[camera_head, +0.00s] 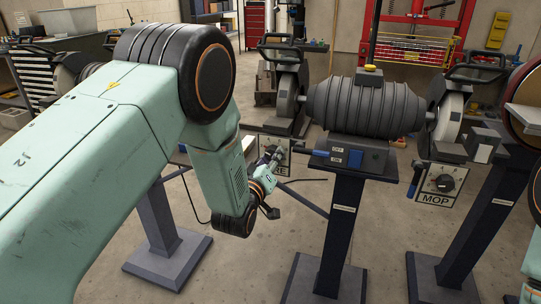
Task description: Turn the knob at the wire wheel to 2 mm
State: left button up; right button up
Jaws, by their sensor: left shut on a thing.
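The bench grinder (366,106) stands on a dark pedestal in the middle. Its left wheel (287,97) sits above a pale control plate (283,168), whose label is mostly covered, with only its last letters showing. My left gripper (275,157) is at this plate, shut on the knob there. The gripper and wrist hide the knob, so its pointer and scale marks cannot be read. A second plate marked MOP (438,184) with a dark round knob (441,183) hangs under the right wheel (448,117). My right gripper is out of view.
A switch box (347,156) sits on the grinder's front shelf. A dark cable lies on the floor near the left pedestal (167,245). Another machine (525,110) stands at the right edge. A red press frame (414,48) is behind.

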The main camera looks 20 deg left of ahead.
pick_arm(q)
jog(key=shift+r+n, duration=0.15)
jog(key=shift+n, duration=0.45)
jog(key=o, duration=1.1)
jog(key=shift+o, duration=0.2)
jog(key=s, duration=1.2)
jog(key=shift+a, duration=0.2)
